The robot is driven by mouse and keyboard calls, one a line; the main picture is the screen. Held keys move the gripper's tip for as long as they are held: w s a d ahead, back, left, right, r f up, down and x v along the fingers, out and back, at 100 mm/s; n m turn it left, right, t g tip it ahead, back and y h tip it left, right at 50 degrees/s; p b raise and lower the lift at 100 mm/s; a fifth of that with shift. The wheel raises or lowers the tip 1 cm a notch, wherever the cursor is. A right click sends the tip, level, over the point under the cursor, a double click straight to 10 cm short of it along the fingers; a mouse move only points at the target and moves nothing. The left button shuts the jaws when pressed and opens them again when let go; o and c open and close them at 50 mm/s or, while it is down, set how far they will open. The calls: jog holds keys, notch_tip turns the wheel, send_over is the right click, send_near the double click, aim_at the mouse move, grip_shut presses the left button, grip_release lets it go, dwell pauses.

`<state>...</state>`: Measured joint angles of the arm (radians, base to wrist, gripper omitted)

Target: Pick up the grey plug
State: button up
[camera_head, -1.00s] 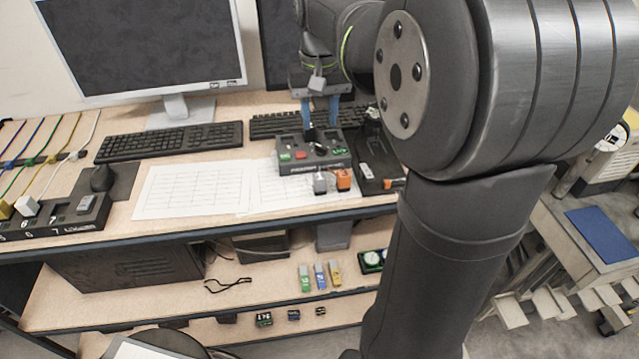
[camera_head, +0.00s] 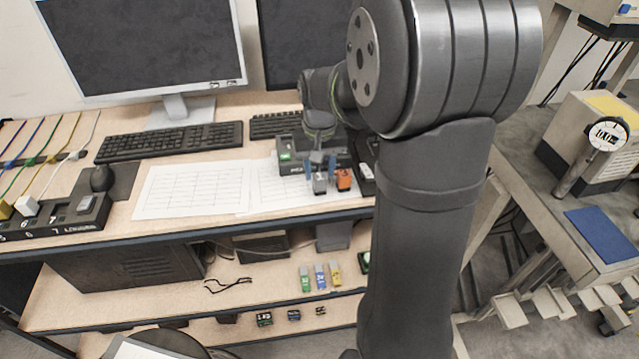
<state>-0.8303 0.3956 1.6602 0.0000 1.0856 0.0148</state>
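The grey plug (camera_head: 320,187) is at the front edge of the black device (camera_head: 284,169) on the desk. It is just left of an orange plug (camera_head: 344,181). My gripper (camera_head: 320,173) points down over the grey plug. Its two blue fingers are apart, one toward each side of the plug's top. I cannot tell whether they touch it. My gripper and wrist hide much of the device.
White paper sheets (camera_head: 190,190) lie to the left. Keyboards (camera_head: 170,141) and monitors stand behind. The orange plug is very close on the right. Another grey block (camera_head: 86,203) sits in a black tray (camera_head: 60,222) at the far left.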

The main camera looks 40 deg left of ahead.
aim_at(320, 184)
jog(key=shift+f, duration=1.4)
jog(key=c, duration=0.8)
jog(key=shift+o, duration=0.2)
jog(key=shift+r, duration=0.1)
